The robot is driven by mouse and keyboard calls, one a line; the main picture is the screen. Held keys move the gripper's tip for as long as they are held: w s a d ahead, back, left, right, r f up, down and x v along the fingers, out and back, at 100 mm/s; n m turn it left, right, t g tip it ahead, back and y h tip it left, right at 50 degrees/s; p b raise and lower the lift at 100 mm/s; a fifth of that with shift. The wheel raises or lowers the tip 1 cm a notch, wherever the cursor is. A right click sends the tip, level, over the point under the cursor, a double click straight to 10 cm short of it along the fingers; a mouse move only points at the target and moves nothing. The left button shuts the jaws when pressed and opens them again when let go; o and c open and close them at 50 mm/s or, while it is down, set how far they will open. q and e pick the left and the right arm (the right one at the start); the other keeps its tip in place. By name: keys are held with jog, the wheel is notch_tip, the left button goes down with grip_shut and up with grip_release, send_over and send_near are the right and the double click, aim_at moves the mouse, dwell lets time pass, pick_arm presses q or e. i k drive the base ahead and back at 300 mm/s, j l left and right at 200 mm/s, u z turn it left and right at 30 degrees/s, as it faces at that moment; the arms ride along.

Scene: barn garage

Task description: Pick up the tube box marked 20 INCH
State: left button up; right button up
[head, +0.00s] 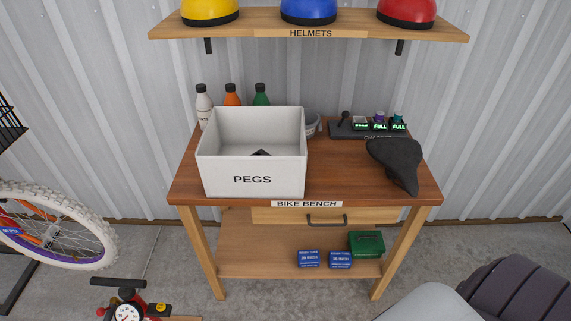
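Two small blue tube boxes stand side by side on the lower shelf of the bike bench, near its front edge. They are the left tube box (308,259) and the right tube box (340,260). Each has white print with a number before INCH, but the print is too small for me to tell surely which reads 20. Neither gripper is in view.
A green box (366,243) stands just behind and right of the tube boxes. The drawer (290,216) and bench top (345,185) lie above the lower shelf (250,265). The shelf's left part is clear. A pump (127,312) stands at front left, near a bike wheel (55,225).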

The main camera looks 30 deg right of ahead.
aim_at(306, 258)
jog(key=z, duration=1.2)
